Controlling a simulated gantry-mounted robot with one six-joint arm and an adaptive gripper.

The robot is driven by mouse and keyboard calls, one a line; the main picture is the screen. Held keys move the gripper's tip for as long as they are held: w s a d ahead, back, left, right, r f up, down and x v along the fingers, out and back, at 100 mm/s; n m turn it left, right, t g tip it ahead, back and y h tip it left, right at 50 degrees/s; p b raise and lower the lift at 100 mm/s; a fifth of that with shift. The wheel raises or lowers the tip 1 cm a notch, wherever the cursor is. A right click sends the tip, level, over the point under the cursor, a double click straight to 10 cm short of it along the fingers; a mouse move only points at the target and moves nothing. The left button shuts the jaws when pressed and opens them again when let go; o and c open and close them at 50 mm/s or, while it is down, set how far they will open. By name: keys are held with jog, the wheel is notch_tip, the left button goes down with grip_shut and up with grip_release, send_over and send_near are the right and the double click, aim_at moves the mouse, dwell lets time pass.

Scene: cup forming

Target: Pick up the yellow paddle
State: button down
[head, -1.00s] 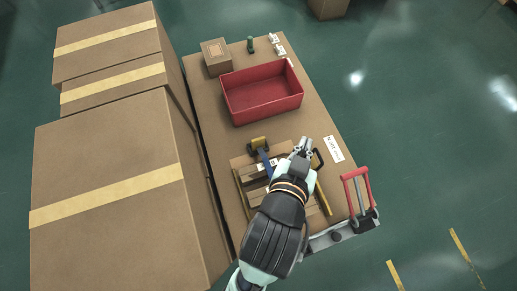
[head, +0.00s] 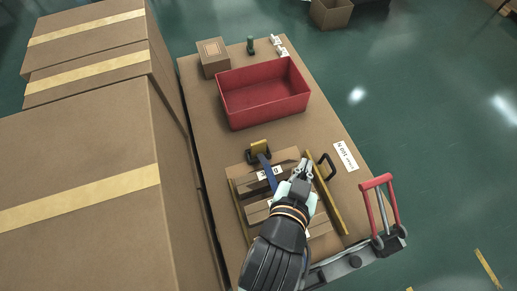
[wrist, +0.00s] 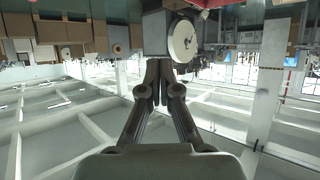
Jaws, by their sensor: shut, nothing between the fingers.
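My arm hides part of the cardboard and perhaps the handle's lower end. The paddle is not recognisable in the wrist view.
Yellow bars (head: 332,200) flank the cardboard pieces (head: 258,212). A black handle (head: 326,166) is just right of my gripper. A red bin (head: 265,110) stands beyond. Large boxes (head: 80,180) border the table's left side. A red-handled item (head: 379,208) is at front right.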

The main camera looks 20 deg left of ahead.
jog(key=shift+c, duration=0.8)
grip_release()
